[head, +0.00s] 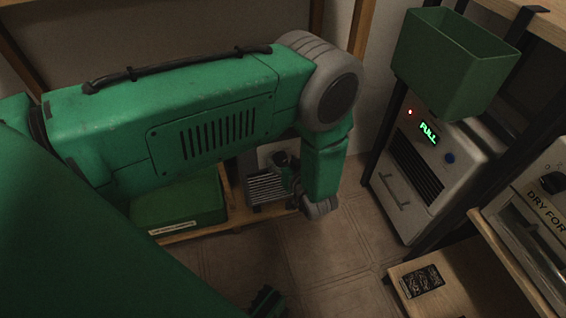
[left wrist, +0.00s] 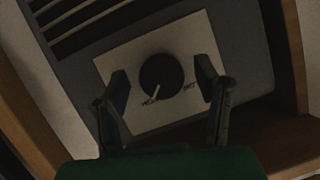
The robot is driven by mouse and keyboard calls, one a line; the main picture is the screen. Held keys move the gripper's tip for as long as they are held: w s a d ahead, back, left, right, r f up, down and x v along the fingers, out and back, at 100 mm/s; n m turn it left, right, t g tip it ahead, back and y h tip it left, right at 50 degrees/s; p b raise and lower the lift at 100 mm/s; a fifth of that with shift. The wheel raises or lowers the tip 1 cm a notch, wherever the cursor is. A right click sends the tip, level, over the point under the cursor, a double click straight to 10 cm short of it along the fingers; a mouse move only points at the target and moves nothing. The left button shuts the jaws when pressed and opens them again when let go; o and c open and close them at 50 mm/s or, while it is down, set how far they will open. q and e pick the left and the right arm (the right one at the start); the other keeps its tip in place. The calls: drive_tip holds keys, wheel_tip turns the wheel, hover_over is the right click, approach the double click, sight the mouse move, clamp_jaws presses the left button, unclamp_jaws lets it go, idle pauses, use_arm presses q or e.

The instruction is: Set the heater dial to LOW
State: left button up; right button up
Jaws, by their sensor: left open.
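The heater (head: 270,188), a small unit with a silver grille, stands low by the back wall. Its dial (left wrist: 161,76) is a round black knob on a pale plate in the left wrist view. The white pointer line on the dial points down and slightly left, near a small dark label that I cannot read clearly. Another label lies to the right. My left gripper (left wrist: 165,88) is open, with one finger on each side of the dial and visible gaps to it. In the head view my left gripper (head: 288,178) is partly hidden at the heater.
A green box (head: 180,205) sits on a wooden shelf left of the heater. To the right stand a white appliance (head: 405,195) with a lit green "FULL" display, a green bin (head: 450,65) above it and a wooden bench (head: 450,275).

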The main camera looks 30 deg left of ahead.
use_arm(q)
drive_tip(key=c, duration=1.1)
drive_tip(key=shift+c, duration=0.2)
